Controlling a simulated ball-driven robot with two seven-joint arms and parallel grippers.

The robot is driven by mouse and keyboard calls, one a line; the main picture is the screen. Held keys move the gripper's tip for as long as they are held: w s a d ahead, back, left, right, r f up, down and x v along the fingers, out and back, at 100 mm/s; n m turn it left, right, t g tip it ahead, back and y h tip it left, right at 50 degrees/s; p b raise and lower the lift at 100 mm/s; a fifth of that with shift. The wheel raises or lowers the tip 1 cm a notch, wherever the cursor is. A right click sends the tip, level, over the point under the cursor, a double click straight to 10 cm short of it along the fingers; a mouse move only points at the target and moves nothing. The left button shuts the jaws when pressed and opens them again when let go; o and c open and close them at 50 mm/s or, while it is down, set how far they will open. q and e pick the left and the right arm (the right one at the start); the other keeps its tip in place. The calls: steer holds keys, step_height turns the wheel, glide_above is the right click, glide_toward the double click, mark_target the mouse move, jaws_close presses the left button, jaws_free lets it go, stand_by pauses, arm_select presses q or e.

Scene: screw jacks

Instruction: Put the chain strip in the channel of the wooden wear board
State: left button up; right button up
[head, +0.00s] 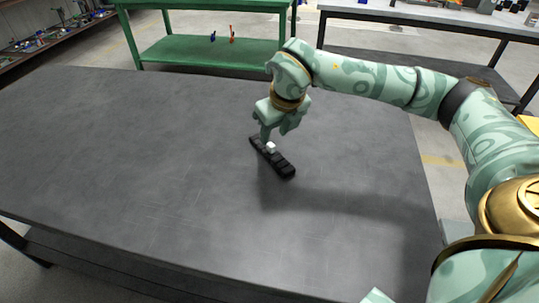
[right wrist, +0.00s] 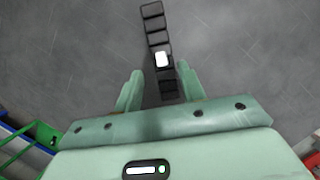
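The chain strip (head: 282,166) is a black, segmented strip lying on the dark grey table, with a small white block on it. In the right wrist view the strip (right wrist: 154,25) runs from the top down between my fingers, with the white block near the fingertips. My right gripper (head: 268,137) is over the far half of the strip, pointing down. In the right wrist view its fingers (right wrist: 159,72) are apart, one on each side of the strip, with gaps visible. My left gripper is not in view. I see no wooden wear board in either view.
The grey tabletop (head: 130,150) is bare around the strip, with wide free room to the left. Behind it stands a green workbench (head: 190,50) with small blue and red items on its lower shelf. Another grey-topped table (head: 430,15) is at the back right.

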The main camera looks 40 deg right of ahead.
mark_target(271, 144)
steer(key=b+x, duration=0.2)
steer(key=x, duration=0.3)
steer(key=shift+d, duration=0.1)
steer(key=shift+r, duration=0.15)
jaws_close()
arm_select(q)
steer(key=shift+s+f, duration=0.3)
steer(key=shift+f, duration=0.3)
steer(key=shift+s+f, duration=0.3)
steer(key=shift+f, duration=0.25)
arm_select(e)
steer(key=shift+r, duration=0.1)
